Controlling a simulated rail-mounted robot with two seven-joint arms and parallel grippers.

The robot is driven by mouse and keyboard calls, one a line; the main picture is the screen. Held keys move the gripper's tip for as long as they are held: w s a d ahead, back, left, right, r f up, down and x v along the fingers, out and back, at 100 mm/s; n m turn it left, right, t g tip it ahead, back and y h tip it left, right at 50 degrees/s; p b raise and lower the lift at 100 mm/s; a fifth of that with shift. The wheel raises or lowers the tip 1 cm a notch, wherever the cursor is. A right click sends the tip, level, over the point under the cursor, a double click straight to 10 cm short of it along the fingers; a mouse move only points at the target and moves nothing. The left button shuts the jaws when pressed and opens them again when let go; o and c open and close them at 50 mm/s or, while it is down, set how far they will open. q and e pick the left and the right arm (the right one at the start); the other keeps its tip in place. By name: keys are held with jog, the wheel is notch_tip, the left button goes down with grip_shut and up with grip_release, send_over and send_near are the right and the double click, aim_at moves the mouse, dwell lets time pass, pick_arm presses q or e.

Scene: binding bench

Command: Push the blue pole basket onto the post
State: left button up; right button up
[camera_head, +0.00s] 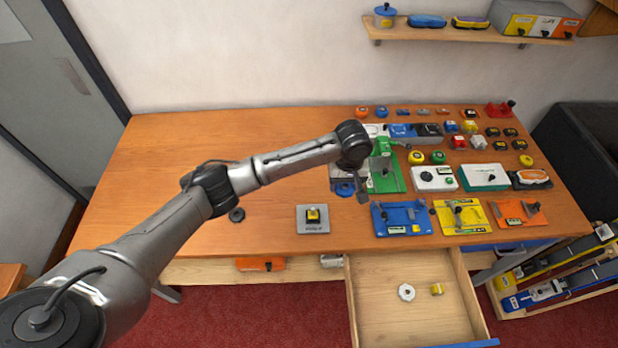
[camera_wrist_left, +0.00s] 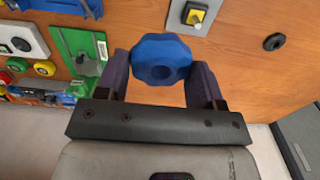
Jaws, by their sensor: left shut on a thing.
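In the head view the basket (camera_head: 345,189) shows as a small blue patch below my dark wrist, left of a green board (camera_head: 388,184). The green board (camera_wrist_left: 84,47) has an upright grey part on it and is apart from the basket in the wrist view. I cannot tell which upright part is the post. My right gripper is not in view.
Blue (camera_head: 383,228), yellow (camera_head: 447,222) and orange (camera_head: 529,219) boards lie along the front edge. A grey plate with a yellow block (camera_head: 313,214) and a black ring (camera_head: 237,214) are to the left. The drawer (camera_head: 383,332) is open. The table's left side is clear.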

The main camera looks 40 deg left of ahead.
aim_at(312, 208)
pick_arm(q)
jog(key=s+a+f+n+p, duration=0.1)
jog(key=a+f, duration=0.1)
jog(key=f, duration=0.1)
jog(key=s+a+f+n+p, duration=0.1)
jog(key=a+f+n+p, duration=0.1)
jog(key=a+f, duration=0.1)
jog(key=s+a+f+n+p, duration=0.2)
jog(key=f, duration=0.1)
jog(key=shift+a, duration=0.4)
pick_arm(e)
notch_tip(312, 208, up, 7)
pick_arm(q)
jog(key=shift+a+f, duration=0.15)
jog(key=shift+f, duration=0.2)
notch_tip(312, 208, down, 3)
jog(key=b, duration=0.4)
jog(key=shift+f, duration=0.8)
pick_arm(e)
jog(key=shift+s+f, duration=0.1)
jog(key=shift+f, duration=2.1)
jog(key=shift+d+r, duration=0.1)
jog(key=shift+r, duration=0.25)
pick_arm(q)
jog(key=shift+p, duration=0.4)
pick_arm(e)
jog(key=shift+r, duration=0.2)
